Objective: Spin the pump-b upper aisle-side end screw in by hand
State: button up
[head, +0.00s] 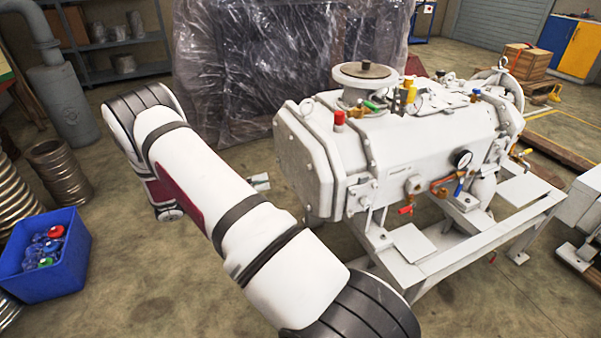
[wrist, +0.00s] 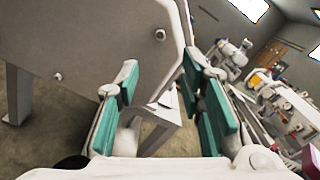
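The white pump (head: 400,140) stands on a pale metal frame, its flat end cover (head: 303,160) facing left. In the wrist view the cover (wrist: 110,45) fills the upper left. One screw head (wrist: 160,34) sits near its edge and another small screw or stud (wrist: 58,76) sits further left. I cannot tell which is the upper aisle-side one. My gripper (wrist: 158,72) is open, with teal pads on both fingers and nothing between them. Its tips point toward the cover's edge, below the first screw. In the head view my gripper's tips (head: 260,182) show beside my arm, left of the pump; the rest is hidden.
A blue bin (head: 45,255) of coloured parts and metal coils (head: 60,170) stand on the left floor. A plastic-wrapped unit (head: 285,65) stands behind the pump. Another machine (head: 590,205) is at the right edge. Open floor lies left of the pump.

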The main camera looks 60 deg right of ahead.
aim_at(308, 168)
jog(key=x, duration=1.3)
jog(key=shift+s+d+p, duration=0.15)
jog(key=shift+d+p, duration=0.2)
jog(key=shift+d, duration=0.05)
grip_shut()
